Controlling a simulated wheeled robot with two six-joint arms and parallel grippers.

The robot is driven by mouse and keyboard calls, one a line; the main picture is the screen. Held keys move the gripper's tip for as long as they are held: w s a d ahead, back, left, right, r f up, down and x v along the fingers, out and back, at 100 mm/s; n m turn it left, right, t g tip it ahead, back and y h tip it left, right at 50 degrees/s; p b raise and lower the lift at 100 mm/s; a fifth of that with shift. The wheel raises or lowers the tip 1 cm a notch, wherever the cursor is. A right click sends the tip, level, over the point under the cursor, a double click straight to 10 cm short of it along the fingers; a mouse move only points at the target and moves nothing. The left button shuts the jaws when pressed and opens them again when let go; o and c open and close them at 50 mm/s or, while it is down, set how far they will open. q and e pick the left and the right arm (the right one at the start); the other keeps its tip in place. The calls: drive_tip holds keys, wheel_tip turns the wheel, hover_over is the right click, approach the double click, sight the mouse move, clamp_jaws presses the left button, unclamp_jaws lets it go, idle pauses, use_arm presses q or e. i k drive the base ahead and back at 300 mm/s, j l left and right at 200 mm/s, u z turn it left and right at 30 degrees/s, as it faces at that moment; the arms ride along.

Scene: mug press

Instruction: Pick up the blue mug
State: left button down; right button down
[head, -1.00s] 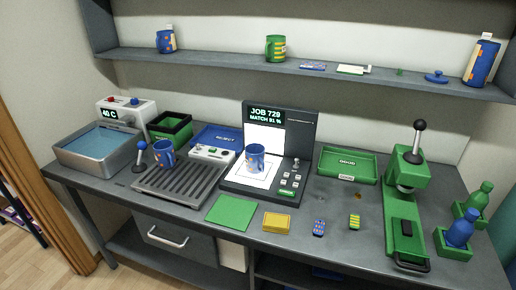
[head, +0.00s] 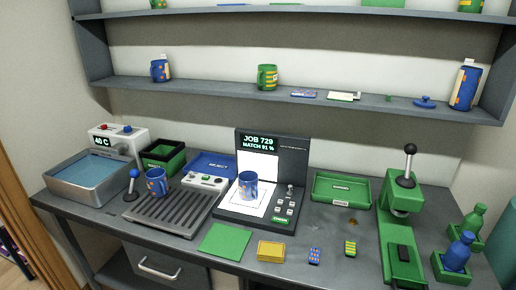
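Several blue mugs show in the head view. One blue mug with orange marks (head: 157,181) stands upright at the back of the dark slatted rack (head: 168,213). Another blue mug (head: 248,185) stands on the white plate of the scanner station (head: 262,170), below a screen reading "JOB 729 MATCH 91 %". A third blue mug (head: 160,70) is on the wall shelf at the left. Neither of my grippers is in view.
A green mug (head: 267,77) and a blue bottle (head: 466,86) stand on the shelf. A water bath (head: 90,178) is at the left, a green press (head: 401,215) at the right. A green sheet (head: 225,238) lies at the front.

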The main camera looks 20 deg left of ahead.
sight(250, 189)
drive_tip(key=j+z, duration=0.35)
drive_tip(key=j, duration=0.15)
drive_tip(key=j+z, duration=0.4)
drive_tip(key=k+j+z, duration=0.15)
drive_tip(key=j+z, duration=0.2)
drive_tip(key=j, duration=0.2)
